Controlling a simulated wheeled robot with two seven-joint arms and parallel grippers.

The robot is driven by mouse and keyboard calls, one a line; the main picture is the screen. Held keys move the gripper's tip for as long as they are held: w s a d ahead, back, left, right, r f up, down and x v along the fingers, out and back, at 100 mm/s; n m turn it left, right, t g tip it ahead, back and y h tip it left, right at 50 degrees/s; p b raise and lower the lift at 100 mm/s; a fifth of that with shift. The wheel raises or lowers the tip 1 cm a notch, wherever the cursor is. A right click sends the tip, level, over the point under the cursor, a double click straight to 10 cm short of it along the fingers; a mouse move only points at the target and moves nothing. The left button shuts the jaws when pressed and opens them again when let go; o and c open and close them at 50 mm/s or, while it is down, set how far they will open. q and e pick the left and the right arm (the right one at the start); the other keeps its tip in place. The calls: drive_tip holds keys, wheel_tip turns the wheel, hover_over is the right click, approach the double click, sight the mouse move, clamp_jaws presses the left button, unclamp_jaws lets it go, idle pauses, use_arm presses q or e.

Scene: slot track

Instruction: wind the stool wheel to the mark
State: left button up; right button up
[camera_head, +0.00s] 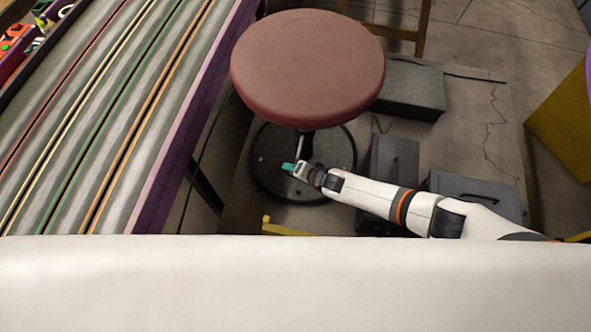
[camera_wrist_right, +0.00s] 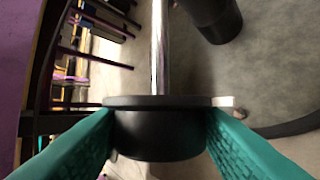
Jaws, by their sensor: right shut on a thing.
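The stool has a round dull-red seat (camera_head: 308,65) on a post above a dark round base (camera_head: 335,155). My right gripper (camera_head: 289,167) reaches in from the right, below the seat's front edge. In the right wrist view a black round wheel (camera_wrist_right: 160,132) with a wider rim sits between the teal fingers (camera_wrist_right: 160,140), which are shut on it. A shiny metal post (camera_wrist_right: 157,45) rises behind the wheel. A small pale tab (camera_wrist_right: 224,101) shows at the rim's right side. I cannot make out a mark. My left gripper is not in view.
A slot track (camera_head: 110,110) with coloured lines and a purple side (camera_head: 190,130) stands left of the stool. Grey boxes (camera_head: 390,165) (camera_head: 412,88) stand right of it. A yellow panel (camera_head: 565,125) is at the far right. A pale surface (camera_head: 300,285) spans the foreground.

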drive_tip(key=shift+a+r+h+p, duration=0.1)
drive_tip(key=shift+r+h+p, duration=0.05)
drive_tip(key=shift+h+p, duration=0.5)
drive_tip(key=shift+s+a+n+g+h+p, duration=0.1)
drive_tip(key=shift+n+g+h+p, duration=0.3)
drive_tip(key=shift+h, duration=0.55)
drive_tip(key=shift+h+p, duration=0.3)
drive_tip(key=shift+h, duration=0.3)
drive_tip(key=shift+n+g+h, duration=0.3)
drive_tip(key=shift+g+h, duration=0.1)
drive_tip(key=shift+h, duration=0.6)
drive_tip(key=o, duration=1)
